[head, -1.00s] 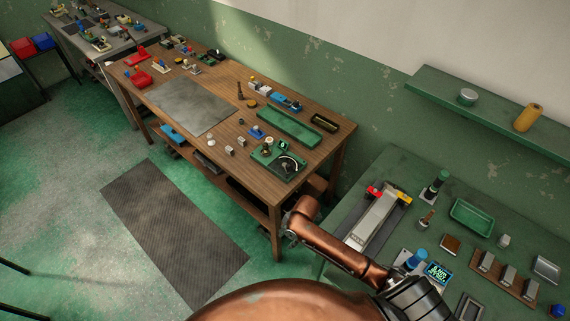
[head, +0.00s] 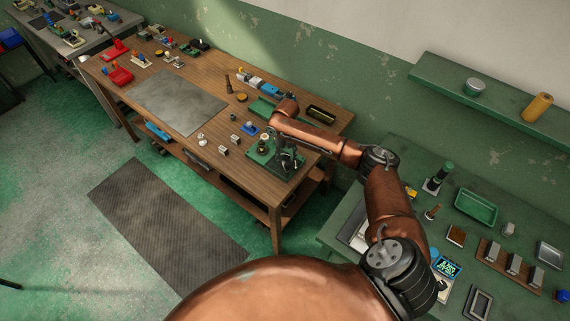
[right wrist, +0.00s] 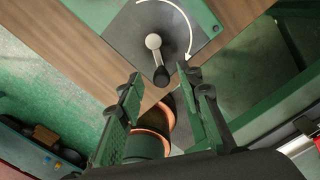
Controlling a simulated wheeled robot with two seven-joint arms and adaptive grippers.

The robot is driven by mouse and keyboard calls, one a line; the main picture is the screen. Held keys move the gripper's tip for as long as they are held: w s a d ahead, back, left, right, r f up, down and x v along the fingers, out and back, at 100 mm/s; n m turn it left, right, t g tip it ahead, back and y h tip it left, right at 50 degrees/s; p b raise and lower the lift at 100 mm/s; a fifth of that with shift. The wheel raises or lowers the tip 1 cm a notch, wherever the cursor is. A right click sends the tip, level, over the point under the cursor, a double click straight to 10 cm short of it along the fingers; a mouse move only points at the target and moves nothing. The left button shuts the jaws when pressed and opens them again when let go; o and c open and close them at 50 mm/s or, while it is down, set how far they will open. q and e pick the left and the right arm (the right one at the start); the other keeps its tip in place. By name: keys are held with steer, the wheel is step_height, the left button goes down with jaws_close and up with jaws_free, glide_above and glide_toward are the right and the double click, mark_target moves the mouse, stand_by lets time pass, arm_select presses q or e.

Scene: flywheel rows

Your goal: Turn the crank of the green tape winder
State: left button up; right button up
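The green tape winder (head: 257,155) sits at the near right corner of the wooden workbench, partly hidden behind my right gripper. In the right wrist view its crank shows as a light metal arm (right wrist: 153,42) ending in a dark knob (right wrist: 161,77). A white curved arrow is printed on the dark plate beside the crank. My right gripper (head: 289,160) is over the winder. In the right wrist view the right gripper (right wrist: 159,76) is open, with one finger on each side of the knob and visible gaps between; I cannot tell the height difference. My left gripper is not in view.
A green mat (head: 262,108) and a dark tray (head: 321,114) lie behind the winder. A small blue item (head: 249,127) is close to its left. A grey sheet (head: 179,103) covers the bench's middle. A green table (head: 400,165) with several items stands at the right.

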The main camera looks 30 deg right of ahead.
mark_target(286, 165)
step_height(286, 165, down, 4)
steer(key=shift+f, duration=1)
steer(key=c, duration=0.8)
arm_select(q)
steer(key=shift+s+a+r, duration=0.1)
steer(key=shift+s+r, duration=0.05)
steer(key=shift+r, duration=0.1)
arm_select(e)
jaws_close()
